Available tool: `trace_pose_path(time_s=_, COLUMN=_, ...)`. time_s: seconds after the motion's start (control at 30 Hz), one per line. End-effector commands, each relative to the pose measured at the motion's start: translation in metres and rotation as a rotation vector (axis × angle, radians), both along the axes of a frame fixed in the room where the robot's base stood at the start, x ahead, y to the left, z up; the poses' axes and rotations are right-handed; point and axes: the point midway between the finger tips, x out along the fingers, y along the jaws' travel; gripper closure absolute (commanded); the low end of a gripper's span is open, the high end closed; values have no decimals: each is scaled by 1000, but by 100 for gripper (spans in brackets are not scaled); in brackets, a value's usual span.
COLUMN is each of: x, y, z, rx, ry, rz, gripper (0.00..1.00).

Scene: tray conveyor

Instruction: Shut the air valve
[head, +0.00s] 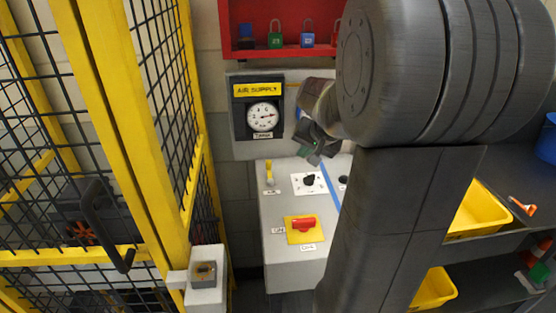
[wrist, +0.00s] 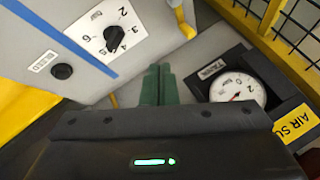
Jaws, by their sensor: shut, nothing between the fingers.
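A yellow lever (head: 269,171) stands on the grey console's top, left of the black dial; its end also shows in the wrist view (wrist: 187,27). The air supply panel (head: 243,120) is on the wall above, with a round white gauge (head: 263,116) that also shows in the wrist view (wrist: 238,89). I cannot tell for certain which part is the air valve; my arm hides the panel's right side. My gripper (head: 313,158) is shut and empty, below and right of the gauge. Its green fingertips (wrist: 158,70) show between dial and gauge in the wrist view, apparently touching nothing.
The console (head: 280,260) carries a black dial (head: 309,180) and a red switch (head: 303,224) on a yellow plate. A yellow mesh fence (head: 130,120) closes the left side. A red padlock cabinet (head: 240,50) hangs above. Yellow bins (head: 480,219) sit on shelves at right.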

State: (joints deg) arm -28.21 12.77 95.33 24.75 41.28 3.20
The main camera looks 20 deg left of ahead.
Motion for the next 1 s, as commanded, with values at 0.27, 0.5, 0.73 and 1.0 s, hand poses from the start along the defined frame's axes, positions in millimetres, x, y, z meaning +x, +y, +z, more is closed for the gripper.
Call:
trace_pose_path(time_s=0.27, x=3, y=5, z=-9, rx=-2, ry=3, rz=1, gripper=100)
trace_pose_path(time_s=0.5, x=16, y=24, z=-39, rx=-2, ry=4, rz=2, gripper=100)
trace_pose_path(time_s=0.73, x=28, y=42, z=-69, rx=-2, ry=4, rz=2, gripper=100)
trace_pose_path(time_s=1.0, x=31, y=75, z=-79, rx=-2, ry=0, rz=3, gripper=100)
